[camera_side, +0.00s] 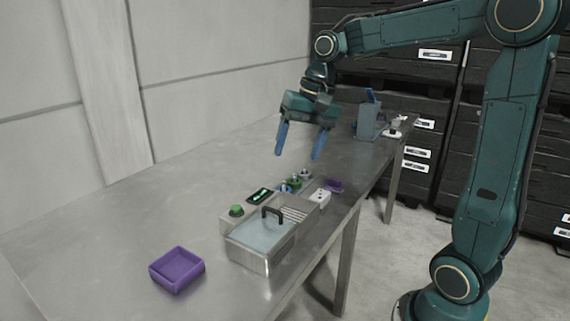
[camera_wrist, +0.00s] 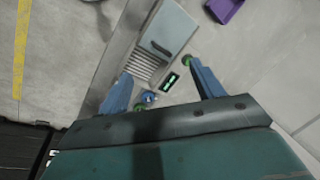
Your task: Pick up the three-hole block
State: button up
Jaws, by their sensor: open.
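A small white block with dark holes (camera_side: 320,197) sits at the right end of the washer, near the table's front edge, in the side view. It is too small there to count its holes. I cannot make it out in the wrist view, where the left finger may cover it. My gripper (camera_side: 297,155) is open and empty, with its blue fingers pointing down, well above the table and up and left of the block in the picture. In the wrist view, my gripper (camera_wrist: 160,70) has its fingers spread on either side of the washer's end.
The washer (camera_side: 262,257) has a clear lid with a black handle, a green button (camera_side: 236,210) and a display (camera_side: 260,195). Small green and blue parts (camera_side: 294,183) and a purple piece (camera_side: 334,186) lie near the block. A purple tray (camera_side: 177,282) stands front left. The table's left is clear.

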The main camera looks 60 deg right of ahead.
jog(key=w+d+f+m, duration=0.2)
jog(key=w+d, duration=0.2)
jog(key=d, duration=0.1)
jog(key=m+g+y, duration=0.2)
jog(key=m+y, duration=0.1)
jog(key=m, duration=0.5)
send_near(320, 194)
jog(key=shift+w+a+f, duration=0.15)
jog(key=shift+a+f, duration=0.2)
jog(key=shift+f, duration=0.15)
jog(key=shift+d+f, duration=0.15)
jog(key=shift+f, duration=0.1)
jog(key=shift+a+f, duration=0.35)
jog(key=shift+f, duration=0.15)
jog(key=shift+a+f, duration=0.15)
jog(key=shift+f, duration=0.35)
jog(key=shift+f, duration=0.1)
